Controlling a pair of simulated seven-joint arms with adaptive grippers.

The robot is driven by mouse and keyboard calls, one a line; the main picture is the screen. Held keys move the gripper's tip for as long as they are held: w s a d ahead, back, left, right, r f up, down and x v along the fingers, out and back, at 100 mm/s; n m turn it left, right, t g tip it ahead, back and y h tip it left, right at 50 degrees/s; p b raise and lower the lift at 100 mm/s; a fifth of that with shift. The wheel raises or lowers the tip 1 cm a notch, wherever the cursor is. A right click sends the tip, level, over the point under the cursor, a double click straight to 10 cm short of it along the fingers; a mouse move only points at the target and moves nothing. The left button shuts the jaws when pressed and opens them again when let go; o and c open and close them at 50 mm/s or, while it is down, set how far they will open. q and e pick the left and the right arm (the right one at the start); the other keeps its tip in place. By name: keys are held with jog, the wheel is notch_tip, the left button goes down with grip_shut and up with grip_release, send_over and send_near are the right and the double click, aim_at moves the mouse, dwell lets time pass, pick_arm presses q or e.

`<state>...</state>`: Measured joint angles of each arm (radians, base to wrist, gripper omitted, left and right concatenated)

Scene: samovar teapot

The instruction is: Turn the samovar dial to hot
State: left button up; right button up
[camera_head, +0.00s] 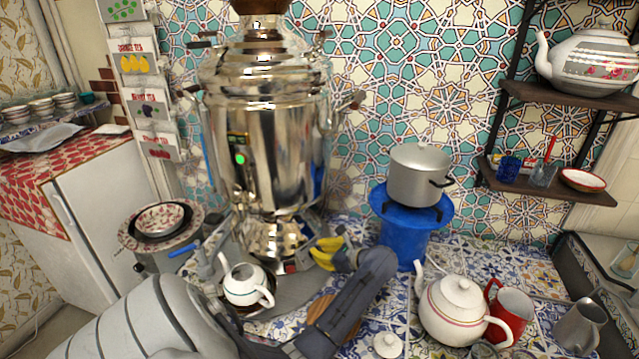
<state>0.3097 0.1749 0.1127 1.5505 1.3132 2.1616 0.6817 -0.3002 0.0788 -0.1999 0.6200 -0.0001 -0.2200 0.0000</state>
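The samovar (268,130) is a tall shiny metal urn standing upright left of centre, with a lit green light on its front. Low at its base is a small dark panel with a red spot (291,267); it looks like the dial, but its marks and setting are too small to read. My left gripper (318,252), with yellow fingertips, is just right of this panel and points left toward the samovar base. Its fingers look slightly apart with nothing between them. I cannot tell whether it touches the samovar. My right gripper is not in view.
A small white teapot (245,285) stands in front of the samovar, close to my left arm. A pot (418,175) on a blue stand (404,230) is right of the gripper. A larger teapot (456,310), a red mug (511,312) and a loose lid (387,345) occupy the front right.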

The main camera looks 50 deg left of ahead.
pick_arm(q)
grip_shut()
jog(key=m+t, duration=0.1)
jog(key=m, duration=0.3)
jog(key=shift+w+m+t, duration=0.15)
jog(key=shift+m+t, duration=0.2)
jog(key=shift+m, duration=0.75)
jog(key=shift+w+m+t, duration=0.1)
jog(key=shift+m+t, duration=0.25)
jog(key=shift+m, duration=0.75)
jog(key=o, duration=0.7)
grip_release()
jog(key=v, duration=1.2)
